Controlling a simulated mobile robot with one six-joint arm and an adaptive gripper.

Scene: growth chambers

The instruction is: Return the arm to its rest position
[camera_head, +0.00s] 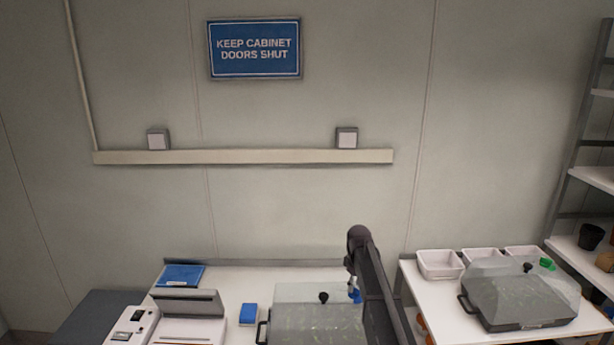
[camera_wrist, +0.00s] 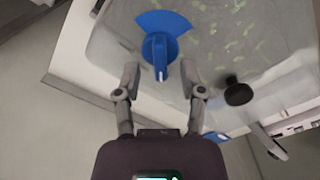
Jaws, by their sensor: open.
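My arm (camera_head: 374,290) reaches over the right part of the middle bench in the head view. In the wrist view my gripper (camera_wrist: 160,68) is open, its two grey fingers apart. A blue piece with a fan-shaped plate and an upright tab (camera_wrist: 160,48) shows between and beyond the fingertips. I see no finger clearly closed on it. In the head view a bit of blue (camera_head: 355,296) shows beside the arm's end, and the gripper there is mostly hidden.
A clear-lidded tray (camera_head: 290,329) with a black knob (camera_head: 323,297) is close to my arm. A second lidded tray (camera_head: 520,312) and white bins (camera_head: 440,265) stand on the right bench. A shelf rack (camera_head: 585,178) is far right. A white device (camera_head: 190,328) stands left.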

